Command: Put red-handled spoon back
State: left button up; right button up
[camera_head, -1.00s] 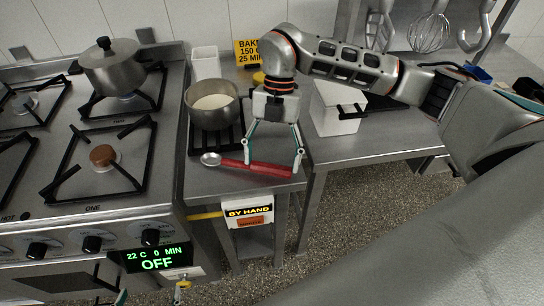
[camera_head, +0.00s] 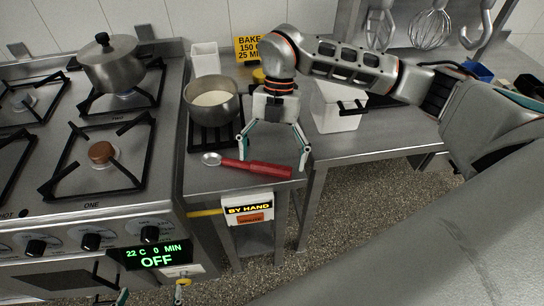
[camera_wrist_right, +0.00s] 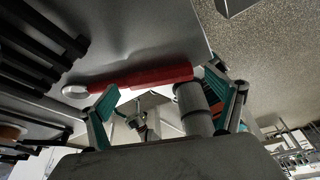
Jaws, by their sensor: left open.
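The red-handled spoon (camera_head: 255,168) lies on the steel counter beside the stove, its metal bowl (camera_head: 211,159) to the left. It also shows in the right wrist view (camera_wrist_right: 155,76). My right gripper (camera_head: 273,157) is open, its teal-tipped fingers spread apart at the far side of the handle in the head view. I cannot tell whether either finger touches it. The fingers also show in the right wrist view (camera_wrist_right: 165,95), with the handle lying across beyond them. My left gripper (camera_head: 151,297) is open at the bottom edge of the head view, mostly cut off, far from the spoon.
A steel pan (camera_head: 212,101) with pale contents stands just behind the spoon. The stove (camera_head: 92,183), with a lidded pot (camera_head: 112,63), is to the left. A white container (camera_head: 334,108) stands to the right. A "BY HAND" sign (camera_head: 248,209) is at the counter's front edge.

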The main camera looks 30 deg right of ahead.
jog(key=v, duration=1.2)
jog(key=shift+s, duration=0.1)
